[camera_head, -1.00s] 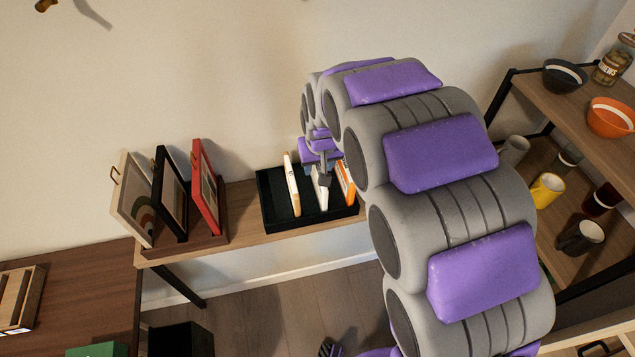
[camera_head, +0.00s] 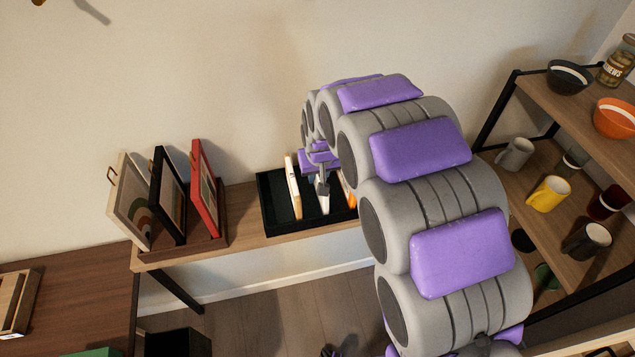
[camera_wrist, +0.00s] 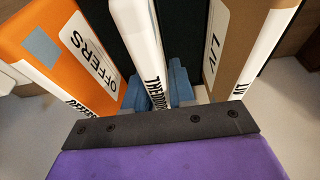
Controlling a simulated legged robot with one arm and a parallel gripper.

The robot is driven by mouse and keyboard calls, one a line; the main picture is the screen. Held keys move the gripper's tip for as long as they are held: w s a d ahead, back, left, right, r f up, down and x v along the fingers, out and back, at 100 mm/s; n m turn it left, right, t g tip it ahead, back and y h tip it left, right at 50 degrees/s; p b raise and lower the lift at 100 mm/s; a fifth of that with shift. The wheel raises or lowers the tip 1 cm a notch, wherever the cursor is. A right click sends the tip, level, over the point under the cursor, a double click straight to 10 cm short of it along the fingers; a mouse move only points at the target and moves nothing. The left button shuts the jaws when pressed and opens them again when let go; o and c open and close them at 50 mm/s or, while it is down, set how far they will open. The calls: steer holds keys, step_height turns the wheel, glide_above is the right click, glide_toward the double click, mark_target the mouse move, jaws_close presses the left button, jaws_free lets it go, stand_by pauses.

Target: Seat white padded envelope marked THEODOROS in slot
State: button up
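The white padded envelope (camera_wrist: 143,35) stands upright in the wrist view, its spine lettering reading THEODO with the rest hidden. My gripper (camera_wrist: 157,92) has one blue finger on each side of its near edge, and both look pressed against it. In the head view the envelope (camera_head: 324,203) stands in the black slotted rack (camera_head: 271,213), between two other items, with my gripper (camera_head: 322,186) at its top. Its lower edge and the slot floor are hidden, so its depth cannot be told.
An orange OFFERS envelope (camera_wrist: 60,50) and a brown LIV envelope (camera_wrist: 232,40) stand close on either side. Framed pictures (camera_head: 168,195) lean in a holder left of the rack. A shelf with mugs (camera_head: 549,194) and bowls (camera_head: 614,118) is at right.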

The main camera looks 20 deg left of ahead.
steer(key=shift+d+r, duration=0.1)
steer(key=shift+d, duration=0.2)
jaws_close()
steer(key=shift+a, duration=0.2)
